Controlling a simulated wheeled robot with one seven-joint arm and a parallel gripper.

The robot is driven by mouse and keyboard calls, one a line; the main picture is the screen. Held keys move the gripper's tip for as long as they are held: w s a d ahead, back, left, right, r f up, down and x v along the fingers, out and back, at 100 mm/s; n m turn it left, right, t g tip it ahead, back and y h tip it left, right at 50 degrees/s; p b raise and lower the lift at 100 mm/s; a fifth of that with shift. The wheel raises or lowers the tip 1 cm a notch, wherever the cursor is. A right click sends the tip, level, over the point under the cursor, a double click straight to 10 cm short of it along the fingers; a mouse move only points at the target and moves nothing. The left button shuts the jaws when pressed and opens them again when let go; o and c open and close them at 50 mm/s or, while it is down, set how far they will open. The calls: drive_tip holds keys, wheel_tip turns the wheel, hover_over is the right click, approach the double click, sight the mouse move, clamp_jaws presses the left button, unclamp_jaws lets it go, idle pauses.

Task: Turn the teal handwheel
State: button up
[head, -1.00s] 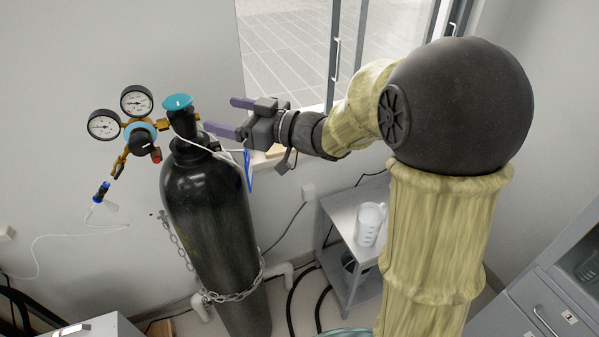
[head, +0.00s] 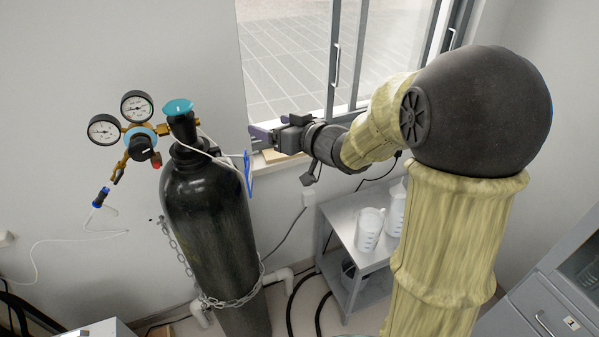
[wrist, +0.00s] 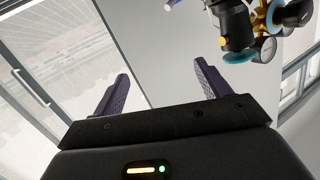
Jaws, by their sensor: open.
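The teal handwheel (head: 178,106) sits on top of the valve of a black gas cylinder (head: 208,210) in the head view. In the wrist view the handwheel (wrist: 237,57) shows at the upper right, on the dark valve body. My gripper (head: 252,134) is to the right of the handwheel, apart from it and slightly lower in the picture. In the wrist view its two purple fingers (wrist: 160,88) are spread wide with nothing between them. In the head view the fingers are seen edge-on and partly overlap.
A regulator with two gauges (head: 137,106) is attached at the valve's left. A blue tag (head: 248,174) hangs by the cylinder's right shoulder. A chain (head: 232,297) goes round the cylinder. A window (head: 300,60) is behind my arm. A metal cart (head: 345,235) with clear jugs stands at the right.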

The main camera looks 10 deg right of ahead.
drive_tip(key=d+f+m+g+h+p, duration=0.1)
drive_tip(key=d+f+m+g+h, duration=0.1)
drive_tip(key=f, duration=0.5)
drive_tip(key=d+f+m+g+h+p, duration=0.1)
drive_tip(key=d+f+m+g+h, duration=0.1)
drive_tip(key=f+m+h, duration=0.3)
wheel_tip(320, 180, down, 3)
drive_tip(key=shift+d+r+m+g, duration=0.1)
drive_tip(key=shift+d+m+g, duration=0.45)
drive_tip(key=shift+m, duration=0.65)
drive_tip(key=shift+s+d, duration=0.1)
drive_tip(key=shift+d, duration=0.05)
drive_tip(key=s+d+n+g+h, duration=0.1)
drive_tip(key=s+d+n+g, duration=0.1)
drive_tip(key=s, duration=0.9)
drive_tip(key=s+d+n+g+h, duration=0.1)
drive_tip(key=s+d+g, duration=0.1)
drive_tip(key=s, duration=0.8)
drive_tip(key=shift+s+d+n+g+h, duration=0.35)
drive_tip(key=shift+s+n+g+h, duration=0.05)
drive_tip(key=shift+g, duration=0.05)
